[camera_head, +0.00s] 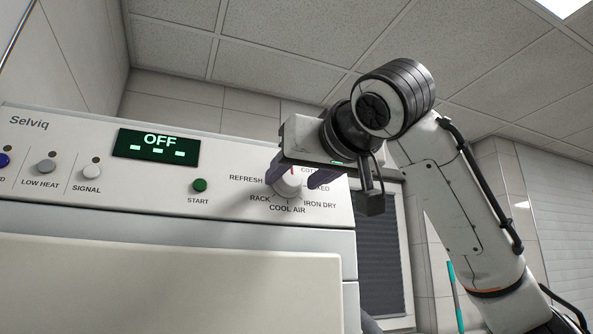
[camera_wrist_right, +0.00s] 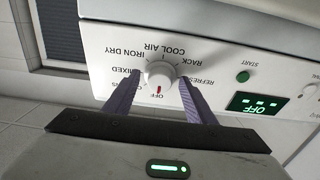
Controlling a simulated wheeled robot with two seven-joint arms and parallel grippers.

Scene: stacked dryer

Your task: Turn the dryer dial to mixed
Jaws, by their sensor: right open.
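The dryer dial (camera_head: 289,186) is a white round knob on the right part of the control panel. In the right wrist view the dial (camera_wrist_right: 161,72), seen upside down, has its red mark at OFF. The MIXED label (camera_wrist_right: 127,80) is beside it, and is partly covered in the head view. My right gripper (camera_head: 291,177) is open at the dial. In the right wrist view my right gripper (camera_wrist_right: 160,80) has one purple finger on each side of the knob. Whether the fingers touch it I cannot tell. My left gripper is not in view.
The green display (camera_head: 157,147) reads OFF. A green START button (camera_head: 200,185) is left of the dial, with the SIGNAL button (camera_head: 91,171) and LOW HEAT button (camera_head: 46,166) farther left. A dark shuttered window (camera_head: 381,262) is right of the dryer.

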